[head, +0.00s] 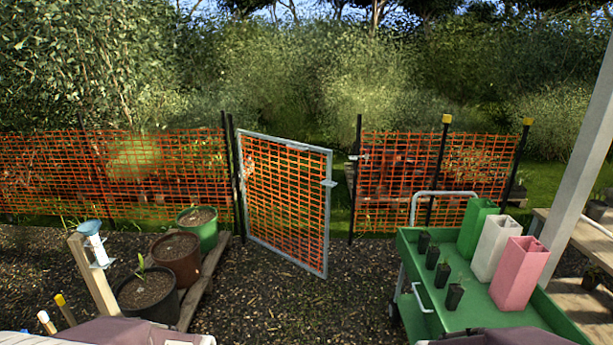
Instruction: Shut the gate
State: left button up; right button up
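The gate (284,203) is a grey metal frame filled with orange mesh, in the middle of the head view. It hangs from a dark post (236,180) on its left side. It stands ajar, its free right edge swung toward me. A grey latch piece (329,183) sits on that free edge. A gap with grass behind it separates the edge from the dark latch post (355,180) on the right, which carries a small light-coloured catch (359,157). Neither of my grippers shows in the view.
Orange mesh fence (440,170) runs on both sides. Pots stand on a wooden pallet (204,285) at left, beside a wooden post (94,275). A green cart (480,318) with tall containers and small pots stands at right. The gravel (285,305) before the gate is clear.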

aim_at(328, 184)
jog(key=i+l+u, duration=0.15)
jog(key=i, duration=0.3)
jog(key=i+l+u, duration=0.1)
jog(key=i, duration=0.4)
jog(key=i+l+u, duration=0.15)
jog(key=i, duration=0.3)
jog(key=i+l+u, duration=0.1)
jog(key=i+l, duration=0.2)
jog(key=i, duration=0.15)
jog(key=i+l+u, duration=0.3)
jog(key=i, duration=0.25)
jog(key=i+l+u, duration=0.25)
jog(key=i+l, duration=0.15)
jog(key=i, duration=0.1)
